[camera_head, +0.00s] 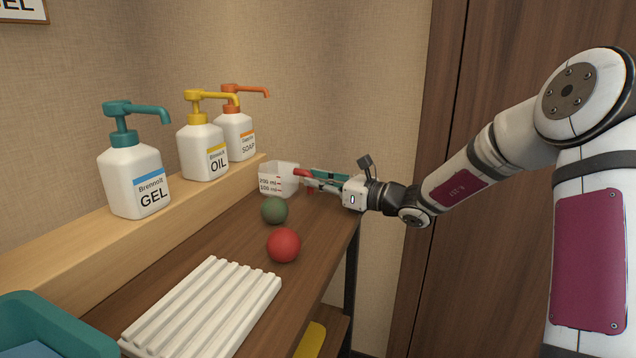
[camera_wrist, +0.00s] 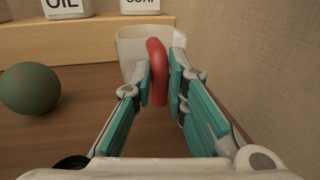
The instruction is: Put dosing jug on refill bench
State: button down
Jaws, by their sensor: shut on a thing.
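My gripper (camera_head: 309,178) reaches in from the right and is shut on the jug's red handle. In the wrist view the red handle (camera_wrist: 158,75) is between the teal finger pads, and the jug's body (camera_wrist: 130,45) is just beyond. The jug looks upright. I cannot tell whether its base touches the bench.
A green ball (camera_head: 274,210) and a red ball (camera_head: 283,245) lie in front of the jug. A white ribbed rack (camera_head: 205,308) is nearer. GEL (camera_head: 136,180), OIL (camera_head: 202,150) and SOAP (camera_head: 235,137) pump bottles stand on the ledge (camera_head: 60,262). A teal bin (camera_head: 50,335) is front left.

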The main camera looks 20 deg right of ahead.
jog(key=shift+s+f, duration=0.1)
jog(key=shift+f, duration=0.6)
jog(key=c, duration=1.6)
grip_release()
jog(key=shift+f, duration=0.15)
jog(key=shift+r, duration=0.5)
jog(key=p+v, duration=0.1)
jog(key=v, duration=0.3)
jog(key=p+v, duration=0.1)
jog(key=v, duration=0.3)
jog(key=r+p+v, duration=0.1)
jog(key=p+v, duration=0.1)
jog(key=v, duration=0.2)
